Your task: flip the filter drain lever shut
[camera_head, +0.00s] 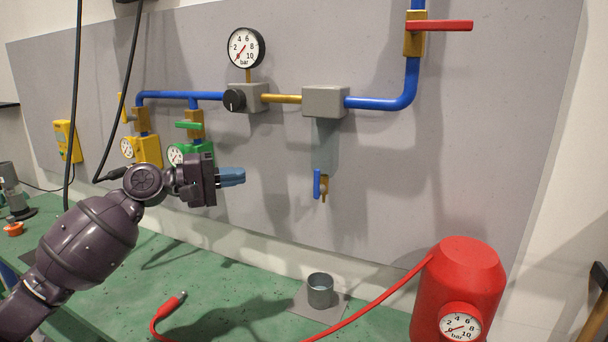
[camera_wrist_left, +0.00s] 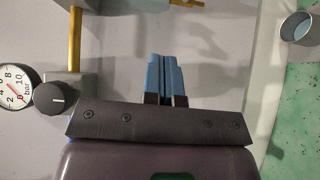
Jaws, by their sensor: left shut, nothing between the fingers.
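The filter is a grey block (camera_head: 325,101) on the wall panel with a translucent bowl (camera_head: 324,145) under it. The blue drain lever (camera_head: 317,184) stands upright beside the brass drain (camera_head: 324,187) below the bowl. My left gripper (camera_head: 240,176) is shut and empty, to the left of the lever and apart from it. Its closed blue fingers also show in the left wrist view (camera_wrist_left: 164,62). A brass piece (camera_wrist_left: 187,3), seemingly the drain, is cut by that view's top edge; the blue lever cannot be made out there. My right gripper is not in view.
A regulator knob (camera_head: 234,100) and a gauge (camera_head: 246,48) are up left of the filter. A grey cup (camera_head: 320,290) stands on the green bench below the drain. A red tank (camera_head: 458,285) with a hose is at the right. The panel between gripper and lever is clear.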

